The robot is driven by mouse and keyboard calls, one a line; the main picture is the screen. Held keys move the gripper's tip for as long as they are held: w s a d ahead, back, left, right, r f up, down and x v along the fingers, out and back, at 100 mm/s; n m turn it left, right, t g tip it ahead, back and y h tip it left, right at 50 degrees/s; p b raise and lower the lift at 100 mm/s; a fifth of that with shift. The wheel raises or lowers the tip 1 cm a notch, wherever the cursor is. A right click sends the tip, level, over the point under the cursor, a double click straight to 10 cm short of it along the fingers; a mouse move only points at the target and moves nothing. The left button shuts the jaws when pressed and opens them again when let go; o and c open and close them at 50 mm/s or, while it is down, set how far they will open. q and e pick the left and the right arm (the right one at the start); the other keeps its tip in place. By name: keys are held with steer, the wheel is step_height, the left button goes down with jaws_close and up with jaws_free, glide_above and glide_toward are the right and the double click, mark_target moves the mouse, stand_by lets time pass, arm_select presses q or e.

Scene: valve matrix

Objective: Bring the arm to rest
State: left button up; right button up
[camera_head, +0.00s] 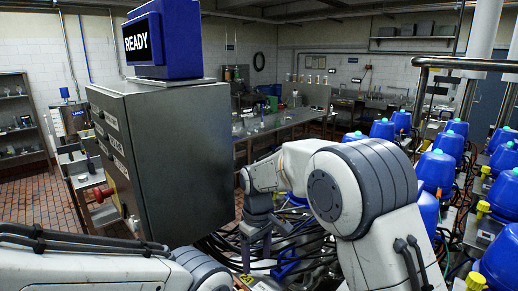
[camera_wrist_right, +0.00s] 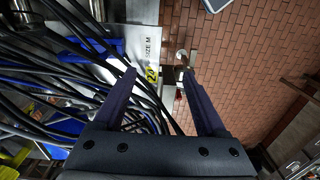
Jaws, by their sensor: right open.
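My right arm reaches in from the right in the head view, bent at a large grey-banded elbow. Its gripper (camera_head: 257,252) points down beside the grey cabinet (camera_head: 180,160), above a tangle of dark cables. In the right wrist view the two dark fingers of the right gripper (camera_wrist_right: 158,75) stand wide apart with nothing held between them.
Black cables (camera_head: 215,245) crowd around the right gripper. Several blue valve units (camera_head: 437,170) stand in rows at right. Brick floor (camera_head: 40,200) is open at left.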

steer(key=s+d+f+b, duration=0.2)
steer(key=s+f+b, duration=0.2)
steer(key=s, duration=0.6)
steer(key=s+d+f+m+b, duration=0.1)
steer(key=s+f+b, duration=0.3)
steer(key=s, duration=0.5)
steer(key=s+d+f+y+b, duration=0.1)
steer(key=s+f+b, duration=0.4)
steer(key=s, duration=0.5)
steer(key=d+b, duration=0.1)
steer(key=b, duration=0.1)
steer(key=shift+s+d+m+b, duration=0.3)
steer(key=shift+b, duration=0.1)
stand_by(1.3)
